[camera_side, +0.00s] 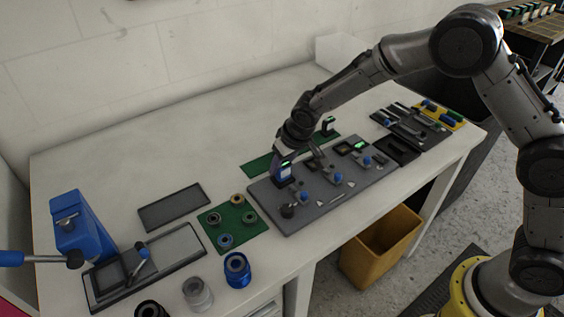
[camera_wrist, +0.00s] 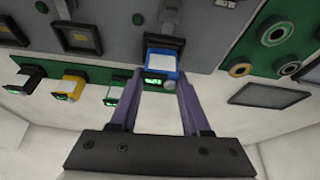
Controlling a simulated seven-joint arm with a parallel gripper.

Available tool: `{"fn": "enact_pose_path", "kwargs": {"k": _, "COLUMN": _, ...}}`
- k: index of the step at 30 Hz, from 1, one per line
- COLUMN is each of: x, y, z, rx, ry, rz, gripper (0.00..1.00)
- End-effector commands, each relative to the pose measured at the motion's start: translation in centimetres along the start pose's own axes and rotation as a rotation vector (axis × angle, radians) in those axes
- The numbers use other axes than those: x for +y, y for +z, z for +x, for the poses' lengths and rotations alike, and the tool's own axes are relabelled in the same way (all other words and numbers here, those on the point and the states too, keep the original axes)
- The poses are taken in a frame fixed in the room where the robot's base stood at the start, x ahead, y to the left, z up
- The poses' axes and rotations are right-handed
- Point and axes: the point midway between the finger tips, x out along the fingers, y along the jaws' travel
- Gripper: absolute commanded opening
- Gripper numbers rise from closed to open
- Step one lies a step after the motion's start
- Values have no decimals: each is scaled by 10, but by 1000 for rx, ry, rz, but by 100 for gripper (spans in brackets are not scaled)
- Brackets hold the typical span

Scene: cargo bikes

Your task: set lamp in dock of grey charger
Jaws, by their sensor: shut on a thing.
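My gripper (camera_wrist: 158,82) points down in the wrist view, with its fingers closed around a blue lamp (camera_wrist: 164,64). The lamp has a pale square face and a lit green display. It also shows blue in the side view (camera_side: 283,174) under my gripper (camera_side: 284,162), over the back left part of the grey panel (camera_side: 270,201). In the wrist view a dark square frame lies against the lamp's far side. I cannot tell whether the lamp is seated or held just above the panel. Which part is the grey charger's dock is not clear.
Black (camera_wrist: 25,80), yellow (camera_wrist: 72,85) and green-lit units stand along a green strip behind the panel. Levers with blue knobs (camera_side: 331,177) rise from the panel. A green board with rings (camera_side: 233,227) and a flat dark tray (camera_side: 174,208) lie left. The table's back left is clear.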

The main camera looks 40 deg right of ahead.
Motion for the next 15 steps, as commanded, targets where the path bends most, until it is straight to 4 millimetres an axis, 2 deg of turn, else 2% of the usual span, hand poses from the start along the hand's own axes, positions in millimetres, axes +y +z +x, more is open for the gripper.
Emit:
{"fn": "enact_pose_path", "kwargs": {"k": 9, "x": 0, "y": 0, "z": 2, "rx": 1, "ry": 0, "rz": 0, "gripper": 0}}
{"fn": "enact_pose_path", "kwargs": {"k": 10, "x": 0, "y": 0, "z": 2, "rx": 1, "ry": 0, "rz": 0, "gripper": 50}}
{"fn": "enact_pose_path", "kwargs": {"k": 15, "x": 0, "y": 1, "z": 2, "rx": 0, "ry": 0, "rz": 0, "gripper": 81}}
